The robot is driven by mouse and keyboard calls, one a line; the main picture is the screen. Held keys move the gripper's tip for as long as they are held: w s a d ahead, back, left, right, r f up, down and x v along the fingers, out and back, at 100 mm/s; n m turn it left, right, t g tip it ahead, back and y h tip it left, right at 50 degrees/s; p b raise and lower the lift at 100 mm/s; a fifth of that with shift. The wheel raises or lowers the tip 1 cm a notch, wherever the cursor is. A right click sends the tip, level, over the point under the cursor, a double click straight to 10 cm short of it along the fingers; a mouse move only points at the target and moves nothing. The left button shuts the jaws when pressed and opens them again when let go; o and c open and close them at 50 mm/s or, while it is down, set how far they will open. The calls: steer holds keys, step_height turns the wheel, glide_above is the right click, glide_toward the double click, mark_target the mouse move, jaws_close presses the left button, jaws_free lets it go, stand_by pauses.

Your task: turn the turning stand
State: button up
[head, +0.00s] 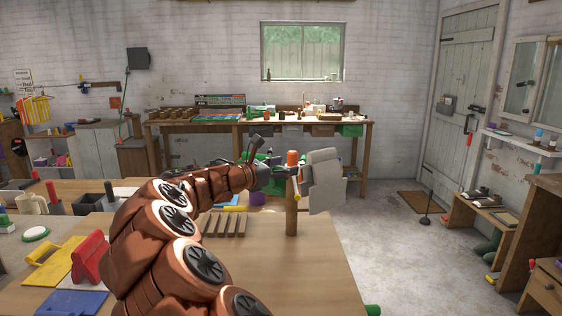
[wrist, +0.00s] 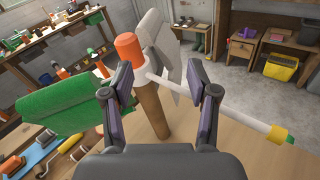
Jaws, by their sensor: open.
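The turning stand has a wooden post (head: 291,215) with an orange cap (head: 292,157); the cap also shows in the wrist view (wrist: 128,46). A pale grey panel (head: 323,182) hangs on its right. In the wrist view a green panel (wrist: 65,102) is on the left, and a white rod (wrist: 240,117) with a yellow and green end reaches to the lower right, partly hidden behind my right finger. My gripper (wrist: 158,78) is open, with the post and the rod's inner end seen between its fingers. I cannot tell if a finger touches. In the head view my gripper (head: 272,177) is left of the post.
The wooden table (head: 325,280) is bare right of the post. Wooden slats (head: 226,224) lie left of it. A red holder (head: 90,258) and a yellow tray (head: 52,262) are at the left. A workbench (head: 215,124) stands at the back wall.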

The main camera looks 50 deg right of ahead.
mark_target(289, 159)
steer(key=w, duration=0.1)
steer(key=w+d+n, duration=0.2)
steer(key=shift+w+f+h, duration=0.25)
steer(key=shift+f+h, duration=0.05)
steer(key=shift+h, duration=0.1)
steer(key=shift+w+d, duration=0.1)
steer(key=shift+d, duration=0.1)
steer(key=shift+t, duration=0.4)
steer(key=shift+s+d+p, duration=0.2)
steer(key=shift+d+p, duration=0.05)
steer(key=shift+d, duration=1.5)
steer(key=shift+s+d+p, duration=0.2)
steer(key=shift+d, duration=1.55)
steer(key=shift+c, duration=0.4)
jaws_close()
